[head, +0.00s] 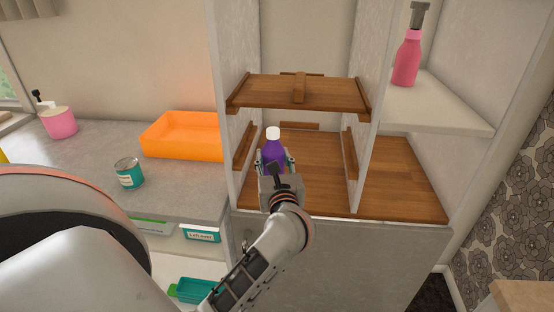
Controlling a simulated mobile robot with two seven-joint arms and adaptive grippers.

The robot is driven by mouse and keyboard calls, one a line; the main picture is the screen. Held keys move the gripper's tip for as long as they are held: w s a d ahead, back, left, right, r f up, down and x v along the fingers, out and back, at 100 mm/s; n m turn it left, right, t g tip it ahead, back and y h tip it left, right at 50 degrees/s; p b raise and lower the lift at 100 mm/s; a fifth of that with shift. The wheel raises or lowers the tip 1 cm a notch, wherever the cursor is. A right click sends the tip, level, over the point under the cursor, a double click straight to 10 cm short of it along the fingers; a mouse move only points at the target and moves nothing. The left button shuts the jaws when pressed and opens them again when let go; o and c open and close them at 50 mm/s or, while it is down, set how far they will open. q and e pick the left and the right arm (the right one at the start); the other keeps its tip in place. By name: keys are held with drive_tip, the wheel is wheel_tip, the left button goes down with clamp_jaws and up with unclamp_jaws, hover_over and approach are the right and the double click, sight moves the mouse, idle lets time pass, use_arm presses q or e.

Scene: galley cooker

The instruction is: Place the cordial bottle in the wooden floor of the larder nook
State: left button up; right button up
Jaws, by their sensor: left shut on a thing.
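The cordial bottle (274,149) is purple with a white cap and stands upright. My left gripper (275,163) is shut on it, with a finger on each side. The gripper and bottle are at the front left of the larder nook's lower compartment, over the near part of its wooden floor (310,175). The bottle's base is hidden by the gripper, so I cannot tell whether it touches the floor. My right gripper is not in view.
A wooden shelf (275,95) hangs above the compartment, and a divider (367,130) stands to its right. A pink bottle (407,60) stands on a pale shelf. An orange tray (185,135), a tin (129,174) and a pink dispenser (60,122) are on the counter (175,187).

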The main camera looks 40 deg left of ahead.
use_arm(q)
drive_tip(key=shift+s+r, duration=0.1)
drive_tip(key=shift+r, duration=0.05)
drive_tip(key=o, duration=1.5)
drive_tip(key=shift+f, duration=0.25)
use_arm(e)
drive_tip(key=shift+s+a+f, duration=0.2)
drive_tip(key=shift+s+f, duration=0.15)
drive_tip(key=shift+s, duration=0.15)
use_arm(q)
drive_tip(key=shift+r, duration=0.1)
